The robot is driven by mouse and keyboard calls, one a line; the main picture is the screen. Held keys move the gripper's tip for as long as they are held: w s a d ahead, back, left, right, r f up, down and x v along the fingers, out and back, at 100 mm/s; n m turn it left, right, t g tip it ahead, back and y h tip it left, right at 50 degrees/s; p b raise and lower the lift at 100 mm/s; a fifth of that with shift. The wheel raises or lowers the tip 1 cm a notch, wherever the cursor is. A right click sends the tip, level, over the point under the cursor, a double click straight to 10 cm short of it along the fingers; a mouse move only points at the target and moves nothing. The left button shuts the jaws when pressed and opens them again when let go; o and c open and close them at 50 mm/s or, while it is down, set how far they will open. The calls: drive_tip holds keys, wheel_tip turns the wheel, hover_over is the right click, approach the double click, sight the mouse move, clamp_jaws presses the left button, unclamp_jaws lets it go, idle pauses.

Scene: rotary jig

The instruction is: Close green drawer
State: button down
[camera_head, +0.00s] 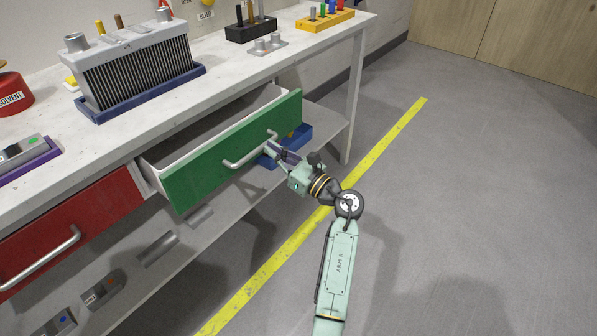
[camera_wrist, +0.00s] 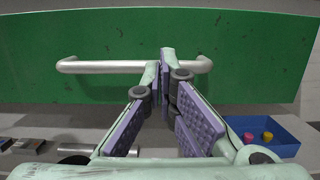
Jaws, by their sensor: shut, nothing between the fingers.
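The green drawer (camera_head: 235,150) is pulled out from under the workbench. Its open top shows a white interior. A silver bar handle (camera_head: 240,158) runs along its front. In the wrist view the green front (camera_wrist: 230,50) fills the upper part, and its handle (camera_wrist: 100,66) lies level across it. My gripper (camera_head: 270,148) is at the right part of the handle. In the wrist view my gripper (camera_wrist: 163,62) has its fingertips together in front of the handle, hiding part of it. I cannot tell whether the tips touch the handle or the drawer front.
A red drawer (camera_head: 70,225) with a bar handle is to the left. The bench top (camera_head: 215,78) carries a finned block (camera_head: 135,65) in a blue tray. A blue bin (camera_head: 300,140) sits on the lower shelf behind my gripper. The floor (camera_head: 480,200) at right is clear.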

drive_tip(key=x, duration=0.3)
drive_tip(key=f+b+x, duration=0.1)
drive_tip(key=x, duration=0.2)
drive_tip(key=f+b+x, duration=0.1)
drive_tip(key=x, duration=0.3)
drive_tip(key=shift+w+a, duration=0.15)
drive_tip(key=shift+w, duration=0.05)
drive_tip(key=shift+w+a+r, duration=0.15)
drive_tip(key=shift+a, duration=0.1)
